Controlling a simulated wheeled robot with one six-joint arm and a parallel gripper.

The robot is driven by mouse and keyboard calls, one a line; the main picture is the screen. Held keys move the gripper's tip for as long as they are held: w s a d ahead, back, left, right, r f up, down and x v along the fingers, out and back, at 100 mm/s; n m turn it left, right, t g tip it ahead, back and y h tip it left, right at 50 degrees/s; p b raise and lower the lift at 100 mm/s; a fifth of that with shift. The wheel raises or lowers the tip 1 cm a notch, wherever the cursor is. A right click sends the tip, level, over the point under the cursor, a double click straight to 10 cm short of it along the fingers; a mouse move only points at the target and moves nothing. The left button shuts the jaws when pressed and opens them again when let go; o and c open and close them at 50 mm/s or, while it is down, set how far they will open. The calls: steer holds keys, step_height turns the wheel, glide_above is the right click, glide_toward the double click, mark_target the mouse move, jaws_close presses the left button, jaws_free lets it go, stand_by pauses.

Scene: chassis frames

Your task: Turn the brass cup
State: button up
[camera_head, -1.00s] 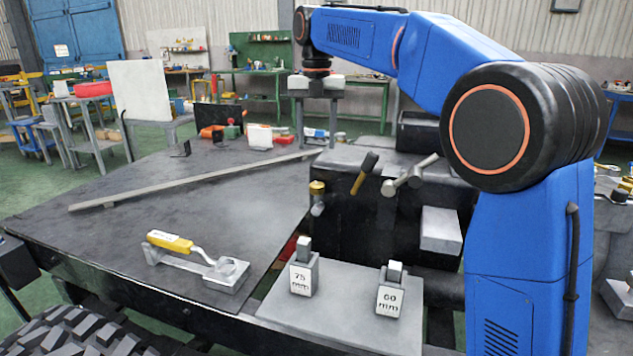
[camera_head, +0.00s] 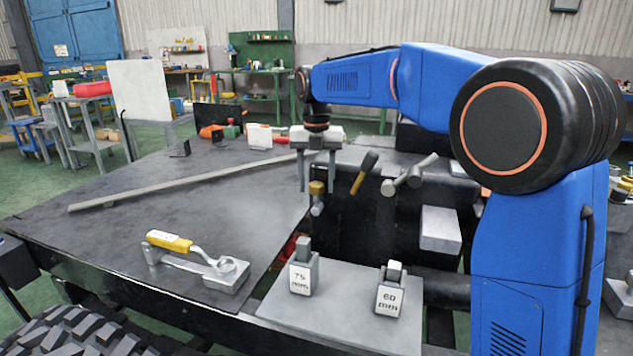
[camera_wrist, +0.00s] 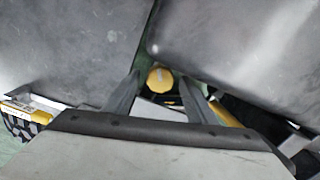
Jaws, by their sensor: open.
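The brass cup (camera_head: 316,188) is a small round yellow-gold cap on a grey stem at the side of the dark block, near the middle of the head view. My gripper (camera_head: 316,178) points down with its two fingers apart, right above or around the cup. In the wrist view the cup's round top (camera_wrist: 160,79) shows between the tips of my gripper (camera_wrist: 160,84), with a gap on either side. The gripper is open and holds nothing. I cannot tell how far the fingers reach down beside the cup.
A dark-handled tool (camera_head: 364,173) and a grey T-shaped handle (camera_head: 409,174) stick out just right of the cup. A long bar (camera_head: 190,184) lies across the dark table.

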steer(key=c, duration=1)
steer(key=shift+c, duration=0.2)
steer(key=m, duration=0.4)
steer(key=shift+w+a+m, duration=0.1)
steer(key=shift+m, duration=1.7)
steer(key=o, duration=1)
